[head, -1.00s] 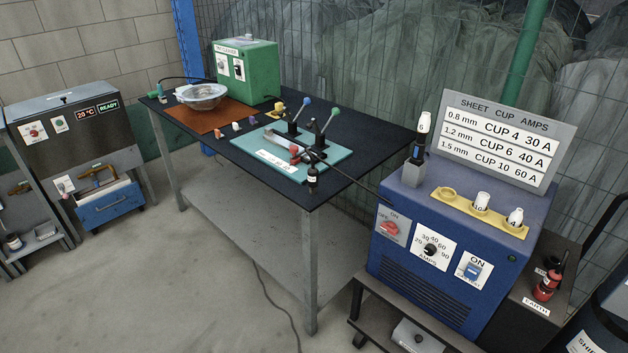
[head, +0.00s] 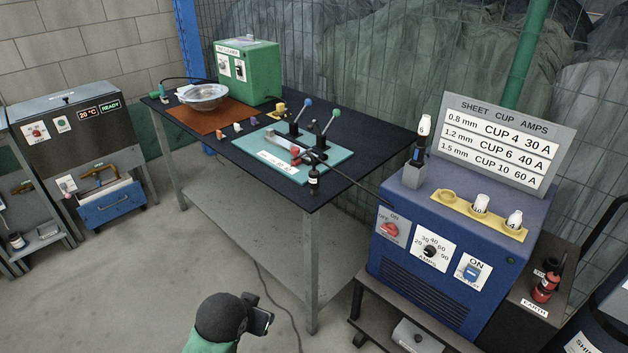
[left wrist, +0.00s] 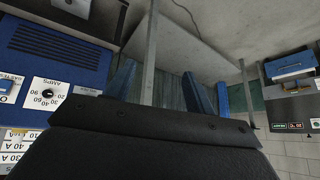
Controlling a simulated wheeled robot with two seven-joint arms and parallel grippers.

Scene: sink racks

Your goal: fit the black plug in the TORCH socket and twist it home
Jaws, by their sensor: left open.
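A small black cylinder with a pale band, which looks like the black plug (head: 314,183), is at the front edge of the dark table by the teal mat. The label beginning "TO" (head: 539,273) is on the dark panel at the right, partly covered; a dark round part, likely the TORCH socket (head: 552,264), is beside it. My left gripper (head: 262,318) is low in front of the table, open and empty, well away from both. In the left wrist view its blue fingers (left wrist: 172,90) are spread apart. My right gripper is out of view.
A red plug (head: 545,288) is by the EARTH label.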

